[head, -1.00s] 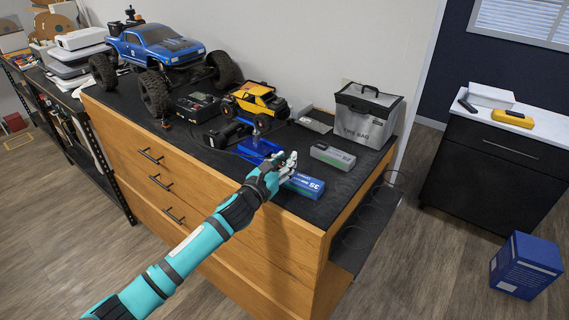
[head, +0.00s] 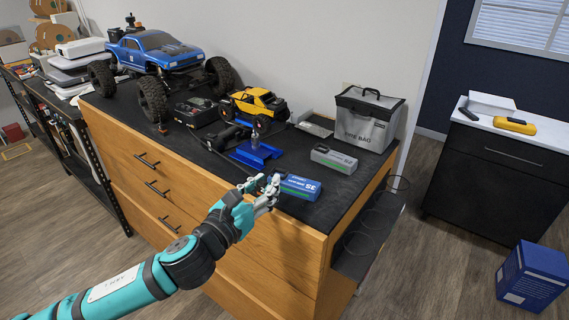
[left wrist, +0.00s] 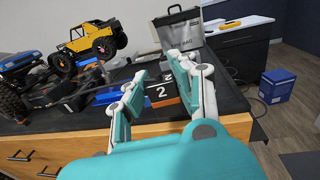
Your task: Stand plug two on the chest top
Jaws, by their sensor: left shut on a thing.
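My left gripper (head: 262,192) is at the front edge of the chest top (head: 345,188), just left of a blue battery pack. In the left wrist view the gripper (left wrist: 163,90) is shut on plug two (left wrist: 161,93), a small dark block marked with a white 2. The plug sits between the fingers, which hide its sides. In the head view I cannot make out the plug in the fingers. Whether its underside touches the top is hard to tell. My right gripper is not in view.
The blue battery pack (head: 297,186) and a grey pack (head: 334,158) lie close by. Behind are a blue stand (head: 256,154), a yellow crawler (head: 254,104), a blue truck (head: 155,50) and a grey bag (head: 367,120).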

